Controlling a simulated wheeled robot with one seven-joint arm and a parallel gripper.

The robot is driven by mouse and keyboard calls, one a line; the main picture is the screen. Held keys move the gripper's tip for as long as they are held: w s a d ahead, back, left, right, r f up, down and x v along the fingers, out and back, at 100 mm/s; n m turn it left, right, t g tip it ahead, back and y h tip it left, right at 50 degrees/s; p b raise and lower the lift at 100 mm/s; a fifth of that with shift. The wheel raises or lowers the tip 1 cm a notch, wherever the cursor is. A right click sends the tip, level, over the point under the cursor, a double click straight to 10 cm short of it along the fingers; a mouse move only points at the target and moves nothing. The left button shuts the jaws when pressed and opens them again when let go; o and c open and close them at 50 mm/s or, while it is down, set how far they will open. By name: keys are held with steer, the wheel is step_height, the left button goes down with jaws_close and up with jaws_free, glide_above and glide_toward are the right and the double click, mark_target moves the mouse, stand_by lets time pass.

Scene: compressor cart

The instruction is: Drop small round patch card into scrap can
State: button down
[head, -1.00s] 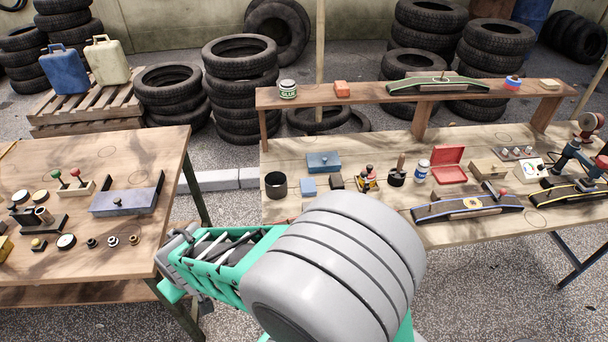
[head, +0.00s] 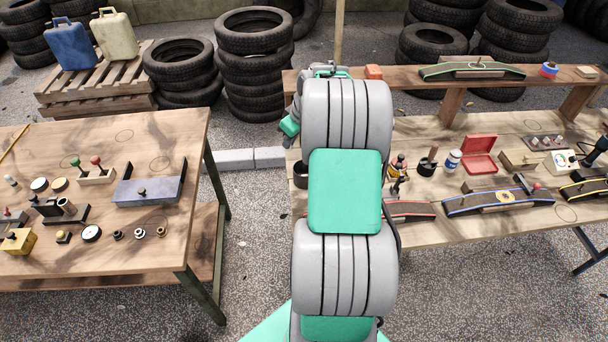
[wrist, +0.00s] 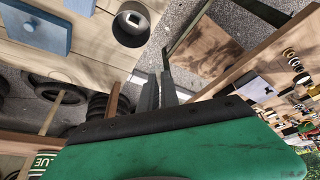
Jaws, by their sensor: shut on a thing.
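My gripper (wrist: 160,74) shows in the wrist view with its two grey fingers close together. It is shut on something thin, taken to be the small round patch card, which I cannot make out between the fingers. The dark round scrap can (wrist: 116,36) stands open on the wooden table, beyond and up-left of the fingertips in that view. In the head view only the left edge of the can (head: 298,174) shows beside my arm, and my fingers are hidden.
A blue lidded box (wrist: 43,27) sits near the can. The left table (head: 95,250) holds knobs and small parts. A gap separates the tables.

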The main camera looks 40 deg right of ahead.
steer(key=s+d, duration=0.2)
steer(key=d, duration=0.5)
steer(key=f+b, duration=0.1)
steer(key=f, duration=0.1)
steer(key=f+b, duration=0.1)
steer(key=f, duration=0.2)
steer(key=shift+w+a+f+b, duration=0.2)
steer(key=shift+w+f+b, duration=0.1)
steer(key=shift+f+b, duration=0.1)
steer(key=c, duration=1.5)
jaws_free()
steer(key=b+v, duration=0.1)
steer(key=v, duration=0.7)
steer(key=shift+w, duration=0.1)
